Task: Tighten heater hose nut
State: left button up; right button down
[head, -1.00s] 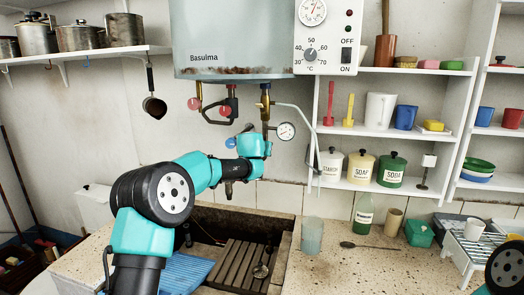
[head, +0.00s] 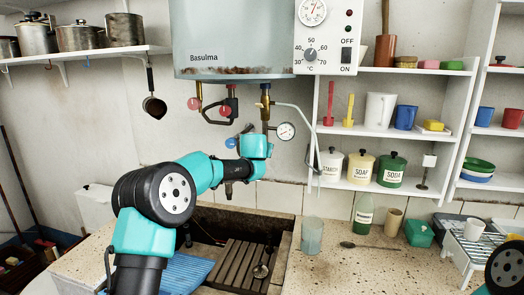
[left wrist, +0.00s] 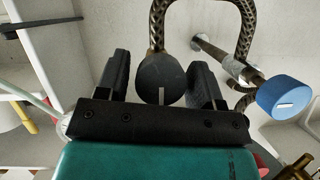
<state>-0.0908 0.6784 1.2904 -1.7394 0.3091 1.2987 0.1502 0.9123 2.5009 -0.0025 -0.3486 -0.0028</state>
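The heater hose nut (left wrist: 162,78) is a dark rounded piece with a white mark, at the end of a braided hose (left wrist: 157,25) in the left wrist view. My left gripper (left wrist: 161,76) has its two black fingers on either side of the nut. A gap shows on the nut's left; on its right I cannot tell whether the finger touches. In the head view my left gripper (head: 267,130) is up under the heater (head: 235,40), below a brass fitting (head: 265,95); the nut cannot be made out there. My right gripper is not in view.
A blue valve knob (left wrist: 285,95) on a metal pipe sits close right of the fingers. A pressure gauge (head: 286,131) and thin grey pipe stand right of the gripper. Red knobs (head: 194,103) hang left. The stone trough (head: 240,220) lies below; shelves are at right.

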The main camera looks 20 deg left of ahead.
pick_arm(q)
jog(key=shift+o, duration=0.7)
jog(key=shift+s, duration=0.1)
jog(key=v, duration=1.7)
jog(key=shift+r, duration=0.15)
jog(key=shift+s, duration=0.1)
